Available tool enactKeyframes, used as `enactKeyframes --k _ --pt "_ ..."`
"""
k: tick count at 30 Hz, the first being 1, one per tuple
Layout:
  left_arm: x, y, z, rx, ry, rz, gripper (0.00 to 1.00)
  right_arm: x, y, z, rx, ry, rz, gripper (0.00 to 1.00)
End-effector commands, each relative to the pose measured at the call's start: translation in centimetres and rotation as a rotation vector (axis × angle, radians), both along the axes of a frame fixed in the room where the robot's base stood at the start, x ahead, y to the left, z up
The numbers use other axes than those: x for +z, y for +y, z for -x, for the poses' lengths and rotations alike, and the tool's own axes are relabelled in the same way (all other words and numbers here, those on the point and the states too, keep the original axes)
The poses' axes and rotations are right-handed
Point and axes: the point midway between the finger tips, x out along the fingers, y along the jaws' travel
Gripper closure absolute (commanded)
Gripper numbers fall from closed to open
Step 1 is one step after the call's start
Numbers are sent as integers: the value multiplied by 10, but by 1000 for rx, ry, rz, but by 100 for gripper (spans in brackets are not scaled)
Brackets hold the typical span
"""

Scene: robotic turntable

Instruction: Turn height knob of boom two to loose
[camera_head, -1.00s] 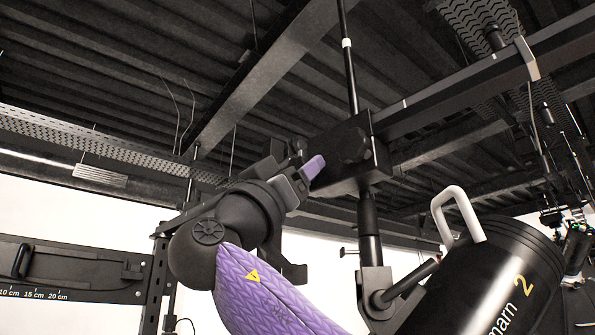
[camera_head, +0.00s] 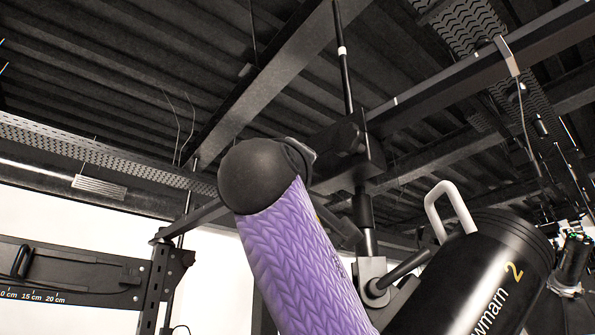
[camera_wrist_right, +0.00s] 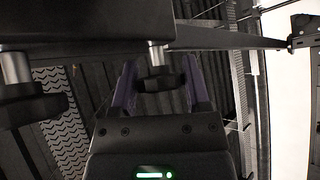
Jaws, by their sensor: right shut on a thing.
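The black clamp block (camera_head: 372,160) of boom two sits on the vertical pole, above the black lamp (camera_head: 470,285) marked with a yellow 2. In the right wrist view, a black lobed knob (camera_wrist_right: 152,82) hangs on a short silver shaft under a dark beam. My right gripper (camera_wrist_right: 162,90) has its two purple-sided fingers on either side of this knob and is shut on it. In the head view, my purple forearm and black wrist cover the fingers and the knob. My left gripper is not in view.
A second dark knob (camera_wrist_right: 30,105) on a silver shaft is at the left of the right wrist view. The lamp's white handle (camera_head: 450,205) stands right of my arm. A ceiling beam (camera_head: 480,70) runs toward the clamp block.

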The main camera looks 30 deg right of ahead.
Motion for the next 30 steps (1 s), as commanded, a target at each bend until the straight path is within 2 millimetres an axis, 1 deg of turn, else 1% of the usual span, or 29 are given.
enactKeyframes --k 8,18,24,30 --pt "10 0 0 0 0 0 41 2 1 0 3 257 46 98" --pt "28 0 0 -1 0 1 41 3 1 0 1 561 105 98" --pt "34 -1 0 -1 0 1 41 2 1 0 1 702 132 98" --pt "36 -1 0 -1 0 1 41 1 1 1 0 799 150 98"
